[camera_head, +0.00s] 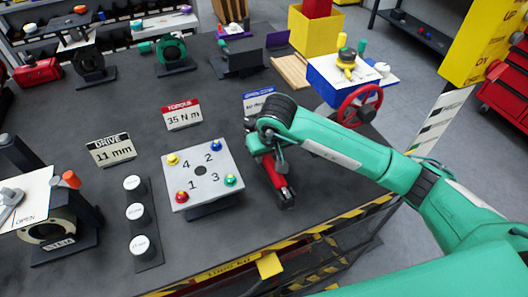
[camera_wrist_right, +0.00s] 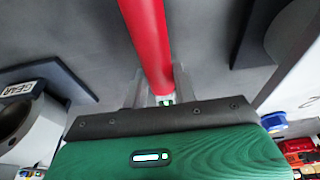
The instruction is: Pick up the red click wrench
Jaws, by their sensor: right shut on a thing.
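The red click wrench (camera_head: 277,174) is at the middle right of the table in the head view, just right of the numbered plate. Its red shaft (camera_wrist_right: 147,40) runs up and away from the gripper in the right wrist view. My right gripper (camera_head: 266,148) is shut on the wrench, with a finger on either side of the red shaft in the wrist view (camera_wrist_right: 155,88). The wrench's lower end is beside or on a dark block (camera_head: 286,199); I cannot tell whether it touches. My left gripper is not in view.
The light plate (camera_head: 200,172) with numbers and coloured knobs is close left of the wrench. A 35 N m sign (camera_head: 182,115) stands behind it. A blue box with a red handwheel (camera_head: 359,104) is behind my right arm. The striped table edge (camera_head: 300,236) is near.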

